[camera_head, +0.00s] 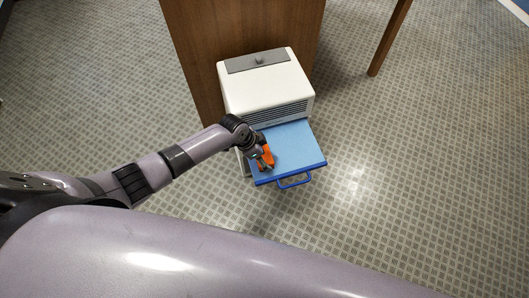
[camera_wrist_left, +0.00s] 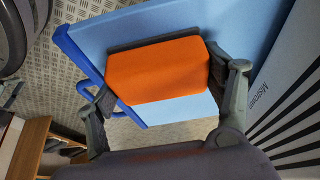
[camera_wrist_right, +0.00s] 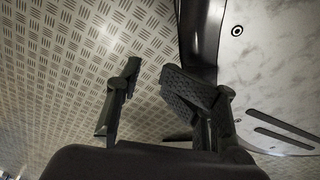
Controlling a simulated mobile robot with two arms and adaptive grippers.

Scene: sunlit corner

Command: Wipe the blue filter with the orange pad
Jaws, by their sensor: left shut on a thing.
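The blue filter (camera_head: 295,147) is a light blue panel with a darker blue frame and handle, sticking out of the front of a white appliance (camera_head: 268,84). In the left wrist view the filter (camera_wrist_left: 155,27) fills the upper middle. My left gripper (camera_head: 264,163) is shut on the orange pad (camera_head: 267,152) over the filter's left part. The orange pad (camera_wrist_left: 155,70) lies between both fingers in the left wrist view; I cannot tell whether it touches the filter. My right gripper (camera_wrist_right: 150,85) is open and empty above the floor, near my own base.
The appliance stands against a brown wooden furniture panel (camera_head: 232,30). A wooden leg (camera_head: 388,40) stands at the upper right. The patterned floor (camera_head: 420,180) is clear to the right of the filter. The filter's blue handle (camera_head: 294,181) juts out at its front edge.

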